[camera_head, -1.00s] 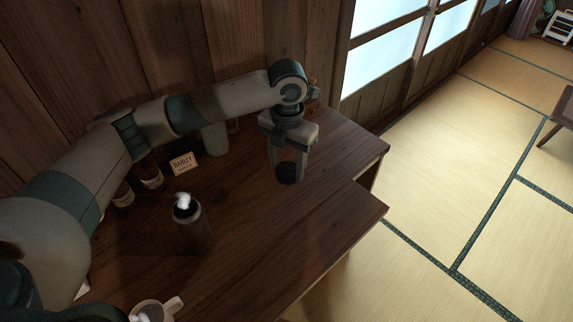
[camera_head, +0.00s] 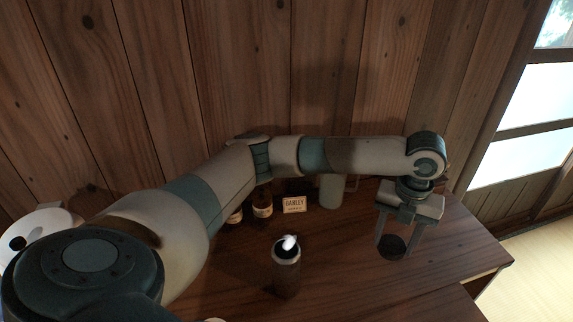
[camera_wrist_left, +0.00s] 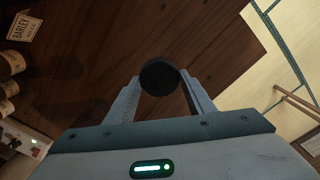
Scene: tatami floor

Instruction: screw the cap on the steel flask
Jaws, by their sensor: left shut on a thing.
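The steel flask (camera_head: 286,272) stands upright on the dark wooden table, its open top facing up with a bright glint at the mouth. My left gripper (camera_head: 391,246) is to the right of the flask, pointing down over the table and shut on the round black cap (camera_head: 393,248). The cap also shows between the fingertips (camera_wrist_left: 160,77) in the left wrist view. Cap and flask are well apart. My right gripper is not in view.
A small barley card (camera_head: 294,204), brown bottles (camera_head: 262,203) and a pale green canister (camera_head: 331,190) stand at the back by the plank wall. The table (camera_head: 450,250) is clear around the gripper; its right edge lies beyond.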

